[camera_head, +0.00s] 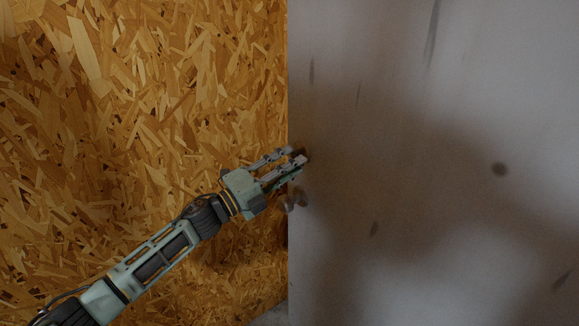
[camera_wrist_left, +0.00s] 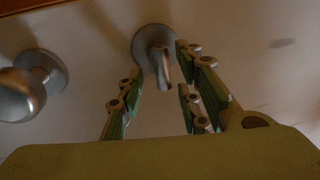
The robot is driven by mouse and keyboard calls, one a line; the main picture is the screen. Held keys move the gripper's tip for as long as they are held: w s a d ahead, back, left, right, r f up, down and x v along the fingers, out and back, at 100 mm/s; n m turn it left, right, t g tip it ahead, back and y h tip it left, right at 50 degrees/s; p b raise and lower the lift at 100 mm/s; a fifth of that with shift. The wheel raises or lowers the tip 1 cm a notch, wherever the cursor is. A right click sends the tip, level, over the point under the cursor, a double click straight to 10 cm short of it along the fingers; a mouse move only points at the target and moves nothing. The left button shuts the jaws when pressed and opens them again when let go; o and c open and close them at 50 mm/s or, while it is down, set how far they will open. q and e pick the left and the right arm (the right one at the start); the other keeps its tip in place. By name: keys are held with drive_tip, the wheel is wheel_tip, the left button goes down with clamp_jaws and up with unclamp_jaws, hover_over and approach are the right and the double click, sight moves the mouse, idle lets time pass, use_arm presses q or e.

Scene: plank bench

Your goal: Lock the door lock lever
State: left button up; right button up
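The door lock lever (camera_wrist_left: 154,44) is a round grey metal plate with a short thumb-turn sticking out, on the pale door in the left wrist view. The thumb-turn points downward in that picture, slightly tilted. My left gripper (camera_wrist_left: 160,76) is open, its fingers on either side of the thumb-turn with gaps visible; I see no clear contact. In the head view my left gripper (camera_head: 297,156) reaches the door's left edge, and its fingers largely hide the lever. My right gripper is in neither view.
A round metal door knob (camera_wrist_left: 28,86) sits left of the lever in the left wrist view; in the head view the knob (camera_head: 297,200) shows just below my gripper. The grey door (camera_head: 430,120) fills the right side, and a chipboard wall (camera_head: 130,110) fills the left.

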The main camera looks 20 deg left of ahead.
use_arm(q)
drive_tip(key=v, duration=1.2)
idle(0.3)
